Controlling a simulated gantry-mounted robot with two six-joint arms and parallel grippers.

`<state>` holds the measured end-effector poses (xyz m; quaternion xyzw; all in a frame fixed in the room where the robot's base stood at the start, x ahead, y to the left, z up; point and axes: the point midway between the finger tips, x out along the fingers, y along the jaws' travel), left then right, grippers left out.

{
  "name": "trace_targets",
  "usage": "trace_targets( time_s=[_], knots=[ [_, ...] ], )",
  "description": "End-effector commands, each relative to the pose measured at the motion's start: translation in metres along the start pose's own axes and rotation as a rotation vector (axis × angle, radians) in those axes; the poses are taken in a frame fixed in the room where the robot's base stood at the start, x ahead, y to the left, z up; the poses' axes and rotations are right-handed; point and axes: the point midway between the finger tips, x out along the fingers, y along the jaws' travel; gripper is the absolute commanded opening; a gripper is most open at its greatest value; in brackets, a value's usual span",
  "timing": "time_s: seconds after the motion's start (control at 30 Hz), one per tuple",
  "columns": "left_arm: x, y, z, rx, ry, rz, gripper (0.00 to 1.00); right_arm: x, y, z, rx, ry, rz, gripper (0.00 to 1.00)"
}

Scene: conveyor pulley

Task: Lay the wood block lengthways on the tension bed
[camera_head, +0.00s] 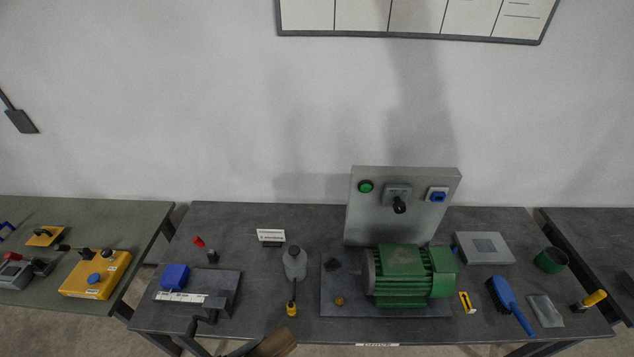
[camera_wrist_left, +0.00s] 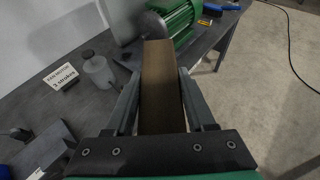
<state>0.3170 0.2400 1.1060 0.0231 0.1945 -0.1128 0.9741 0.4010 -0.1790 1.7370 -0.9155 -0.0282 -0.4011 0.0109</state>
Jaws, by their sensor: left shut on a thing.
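The brown wood block (camera_head: 274,342) shows at the bottom edge of the head view, partly cut off. In the left wrist view the block (camera_wrist_left: 160,95) stands lengthways between the two fingers of my left gripper (camera_wrist_left: 158,76), which is shut on it. What looks like the tension bed is a dark plate (camera_head: 228,283) at the left of the bench, with a blue block (camera_head: 175,276), a white scale strip (camera_head: 180,297) and a crank at its front. The wood block is right of and in front of this bed, apart from it. My right gripper is not in view.
A grey bottle (camera_head: 294,263) stands right of the bed, with a yellow-tipped tool (camera_head: 292,308) before it. A green motor (camera_head: 408,275) sits on a plate before an upright switch panel (camera_head: 402,215). A small sign (camera_head: 271,236) and a red-handled item (camera_head: 198,242) stand behind.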

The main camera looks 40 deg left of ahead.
Motion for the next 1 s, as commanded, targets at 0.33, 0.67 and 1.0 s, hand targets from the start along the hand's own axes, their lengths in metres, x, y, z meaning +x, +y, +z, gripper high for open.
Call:
trace_targets(
  time_s=[0.33, 0.67, 1.0],
  knots=[
    [0.019, -0.032, 0.072, 0.103, 0.000, -0.253, 0.00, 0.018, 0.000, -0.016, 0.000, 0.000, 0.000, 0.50],
    [-0.005, -0.032, 0.128, 0.102, -0.001, -0.250, 0.00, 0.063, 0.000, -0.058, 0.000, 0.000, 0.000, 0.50],
    [-0.007, -0.031, 0.133, 0.102, -0.002, -0.249, 0.00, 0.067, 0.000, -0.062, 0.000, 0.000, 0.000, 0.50]
  ],
)
